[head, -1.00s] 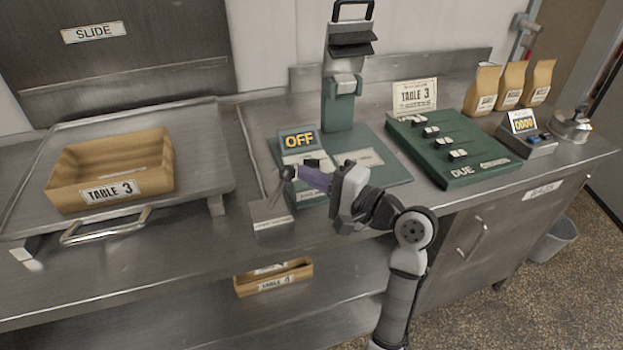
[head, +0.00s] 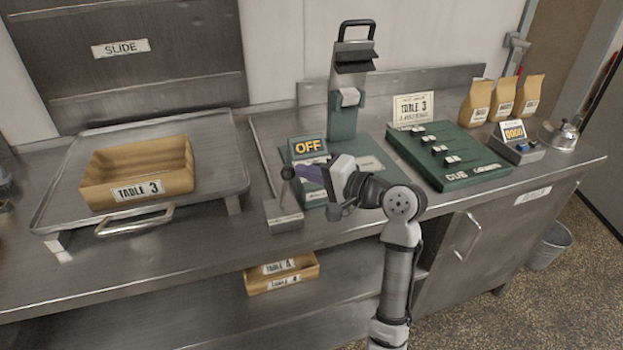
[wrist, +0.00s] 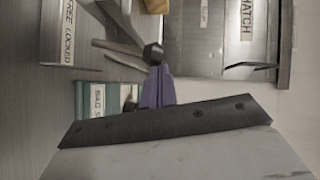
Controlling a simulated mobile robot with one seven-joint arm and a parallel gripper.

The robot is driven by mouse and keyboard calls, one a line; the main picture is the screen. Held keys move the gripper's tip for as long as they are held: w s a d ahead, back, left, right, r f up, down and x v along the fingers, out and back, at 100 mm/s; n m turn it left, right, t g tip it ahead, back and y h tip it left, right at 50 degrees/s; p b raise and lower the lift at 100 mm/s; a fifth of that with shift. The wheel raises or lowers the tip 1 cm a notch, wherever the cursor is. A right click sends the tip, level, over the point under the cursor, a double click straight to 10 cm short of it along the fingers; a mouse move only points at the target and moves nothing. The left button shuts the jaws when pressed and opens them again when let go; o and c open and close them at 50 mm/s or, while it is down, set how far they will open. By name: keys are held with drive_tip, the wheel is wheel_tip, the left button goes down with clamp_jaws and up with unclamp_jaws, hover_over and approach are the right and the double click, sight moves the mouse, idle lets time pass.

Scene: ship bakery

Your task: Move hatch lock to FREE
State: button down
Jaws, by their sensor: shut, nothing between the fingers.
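The hatch lock is a thin lever with a black knob (head: 288,172) on a small grey metal base (head: 284,222) at the counter's front. The lever leans slightly right in the head view. The wrist view shows the knob (wrist: 153,53) and a white FREE / LOCKED label (wrist: 68,30) on the base. My gripper (head: 300,172) has purple fingers, shut and empty. Its fingertips (wrist: 158,72) are right at the knob, to its right in the head view. Whether they touch it I cannot tell. Part of the label is cut off in the wrist view.
Behind the lock stands a green press with an OFF display (head: 308,147). A tray (head: 222,165) with a TABLE 3 box (head: 140,188) lies left, below the SLIDE hatch (head: 120,85). A green switch panel (head: 455,165) stands right. Clear counter lies between tray and lock base.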

drive_tip(key=shift+s+a+r+n+h+p, duration=0.15)
drive_tip(key=shift+a+r+n+h+p, duration=0.2)
drive_tip(key=shift+a, duration=0.3)
drive_tip(key=s+a+n+h+p, duration=0.2)
drive_tip(key=a+n+h, duration=0.1)
drive_tip(key=a, duration=0.3)
drive_tip(key=shift+a+r+g, duration=0.2)
drive_tip(key=shift+g, duration=0.1)
drive_tip(key=shift+p, duration=0.3)
drive_tip(key=shift+r, duration=0.1)
